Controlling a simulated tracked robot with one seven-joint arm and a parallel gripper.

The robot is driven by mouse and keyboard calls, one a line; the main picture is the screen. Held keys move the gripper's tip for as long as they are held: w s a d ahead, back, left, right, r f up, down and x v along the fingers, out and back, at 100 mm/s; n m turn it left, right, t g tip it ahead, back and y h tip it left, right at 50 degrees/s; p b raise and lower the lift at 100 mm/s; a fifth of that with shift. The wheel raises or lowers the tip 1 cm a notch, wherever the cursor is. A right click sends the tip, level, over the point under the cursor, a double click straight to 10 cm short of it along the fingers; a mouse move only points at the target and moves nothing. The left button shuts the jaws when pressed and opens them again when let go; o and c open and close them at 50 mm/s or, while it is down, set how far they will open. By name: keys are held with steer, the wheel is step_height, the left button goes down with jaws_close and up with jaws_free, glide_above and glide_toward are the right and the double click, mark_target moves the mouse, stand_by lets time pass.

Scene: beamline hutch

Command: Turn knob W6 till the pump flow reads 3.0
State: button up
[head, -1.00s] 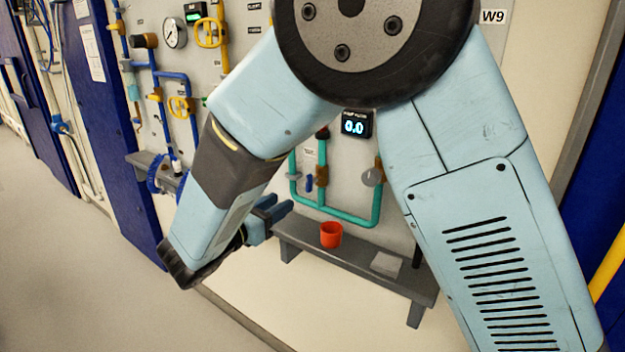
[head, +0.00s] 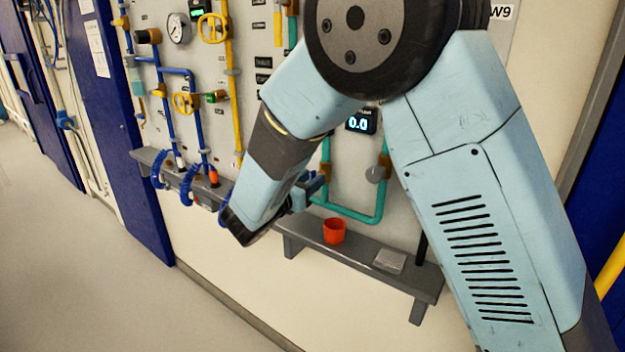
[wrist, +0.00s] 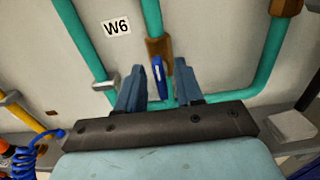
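The label W6 (wrist: 116,27) is on the grey panel in the wrist view. Just right of it, a brown valve body (wrist: 159,48) sits on a green pipe, with a blue handle, apparently knob W6 (wrist: 157,75), in front of it. My gripper (wrist: 158,84) is open, its two blue fingers on either side of the handle in the picture, with visible gaps. I cannot tell how deep the handle lies between them. In the head view my gripper (head: 316,184) is at the green pipes, and my arm hides the knob. The flow display (head: 359,121) reads 0.0.
A grey shelf (head: 300,243) runs below the panel, with a red cup (head: 334,231) and a grey block (head: 389,261) on it. Yellow and blue pipes with a yellow handwheel (head: 186,103) are to the left. Coiled blue hoses (head: 188,186) hang near my forearm.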

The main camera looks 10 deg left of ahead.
steer(key=shift+w+d, duration=0.2)
steer(key=shift+w, duration=0.3)
steer(key=shift+c, duration=0.5)
jaws_close()
